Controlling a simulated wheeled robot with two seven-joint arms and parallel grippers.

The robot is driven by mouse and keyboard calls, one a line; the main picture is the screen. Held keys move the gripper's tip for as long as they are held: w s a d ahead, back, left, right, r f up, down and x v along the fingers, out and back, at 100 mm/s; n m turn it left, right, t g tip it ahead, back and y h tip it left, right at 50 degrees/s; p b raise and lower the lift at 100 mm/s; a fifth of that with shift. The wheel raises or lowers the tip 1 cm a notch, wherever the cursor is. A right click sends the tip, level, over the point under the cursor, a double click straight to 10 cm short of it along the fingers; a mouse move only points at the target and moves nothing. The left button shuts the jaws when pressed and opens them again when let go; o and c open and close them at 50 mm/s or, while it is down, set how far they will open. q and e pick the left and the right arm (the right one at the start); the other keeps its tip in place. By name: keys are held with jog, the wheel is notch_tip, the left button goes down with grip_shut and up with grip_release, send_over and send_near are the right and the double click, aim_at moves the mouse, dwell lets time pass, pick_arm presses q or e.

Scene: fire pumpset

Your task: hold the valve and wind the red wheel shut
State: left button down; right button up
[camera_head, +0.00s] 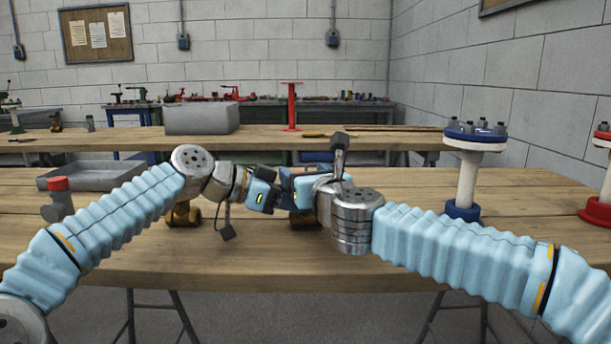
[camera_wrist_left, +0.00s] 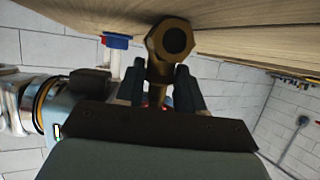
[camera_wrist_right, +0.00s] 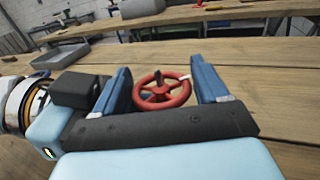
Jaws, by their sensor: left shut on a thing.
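The bronze valve (camera_wrist_left: 172,45) shows its hexagonal open end in the left wrist view, between the fingers of my left gripper (camera_wrist_left: 160,82), which is shut on it. In the head view my left gripper (camera_head: 264,193) points right, and a bronze part (camera_head: 305,219) shows low between the grippers. The red wheel (camera_wrist_right: 161,92) lies in the right wrist view between the spread blue fingers of my right gripper (camera_wrist_right: 163,84). My right gripper (camera_head: 300,188) is open around it; I cannot tell whether they touch. The wheel is hidden in the head view.
Another bronze piece (camera_head: 183,214) shows under my left wrist. A grey tray (camera_head: 85,180) and a red-capped fitting (camera_head: 58,200) are at the left. A white pipe with blue flanges (camera_head: 467,175) stands at the right. The table's front middle is clear.

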jog(key=v, duration=1.2)
jog(key=shift+o, duration=0.2)
jog(key=shift+o, duration=1.2)
jog(key=shift+w, duration=0.15)
jog(key=w+r+n+g+y, duration=0.2)
jog(key=w+n+g+y, duration=0.4)
jog(key=w+y, duration=0.15)
jog(key=w+d+f+n+g+y, duration=0.2)
jog(key=d+f+n+g+y, duration=0.15)
jog(key=n+g, duration=0.35)
jog(key=shift+m+g+y, duration=0.4)
jog(key=shift+m+y, duration=0.1)
jog(key=shift+m, duration=0.1)
jog(key=a, duration=0.4)
jog(key=w+a+r, duration=0.1)
jog(key=a, duration=0.2)
jog(key=shift+w, duration=0.15)
jog(key=shift+d, duration=0.1)
jog(key=c, duration=1.1)
